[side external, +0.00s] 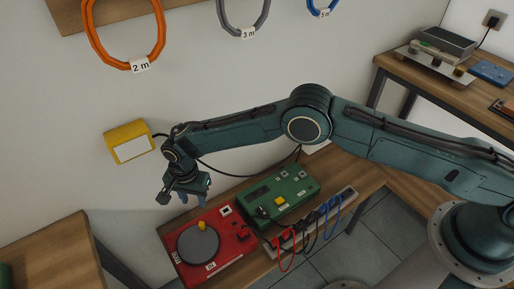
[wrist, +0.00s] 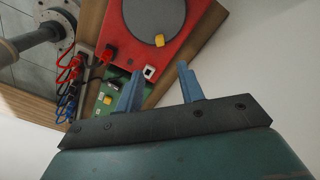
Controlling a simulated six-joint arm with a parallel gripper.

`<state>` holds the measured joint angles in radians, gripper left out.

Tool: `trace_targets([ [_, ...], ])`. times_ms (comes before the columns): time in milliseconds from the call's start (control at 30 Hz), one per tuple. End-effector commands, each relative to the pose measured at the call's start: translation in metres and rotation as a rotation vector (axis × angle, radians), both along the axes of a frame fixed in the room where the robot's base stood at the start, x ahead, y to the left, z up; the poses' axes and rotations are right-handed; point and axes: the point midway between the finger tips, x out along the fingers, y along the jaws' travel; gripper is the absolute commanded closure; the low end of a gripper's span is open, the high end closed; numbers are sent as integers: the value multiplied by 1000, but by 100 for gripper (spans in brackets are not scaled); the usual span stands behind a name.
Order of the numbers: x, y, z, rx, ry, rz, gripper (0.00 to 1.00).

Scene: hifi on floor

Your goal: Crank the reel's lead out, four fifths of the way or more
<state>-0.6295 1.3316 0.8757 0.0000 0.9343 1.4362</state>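The reel is a red box (side external: 221,253) lying on the wooden bench, with a grey disc (side external: 196,248) on top. A yellow crank knob (side external: 201,226) stands near the disc's rim. In the wrist view the red box (wrist: 128,32), grey disc (wrist: 150,14) and yellow knob (wrist: 159,40) show beyond my fingers. My gripper (side external: 194,198) is above and behind the reel, near the wall, apart from the knob. Its two blue fingers are spread with nothing between them, as the wrist view of my gripper (wrist: 160,84) also shows. I cannot tell how far the lead is out.
A green box (side external: 283,197) with a yellow button sits right of the reel. A socket strip (side external: 345,194) with red, black and blue leads lies along the bench front. A yellow box (side external: 130,142) is on the wall, with a black cable. Orange cable (side external: 88,38) hangs above.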

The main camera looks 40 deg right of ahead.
Motion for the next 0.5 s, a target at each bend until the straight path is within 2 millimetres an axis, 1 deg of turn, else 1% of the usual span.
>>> trace_targets([
  [167, 0, 0, -15, -1, 1, 1, 62],
  [500, 0, 0, -57, -1, 1, 1, 62],
])
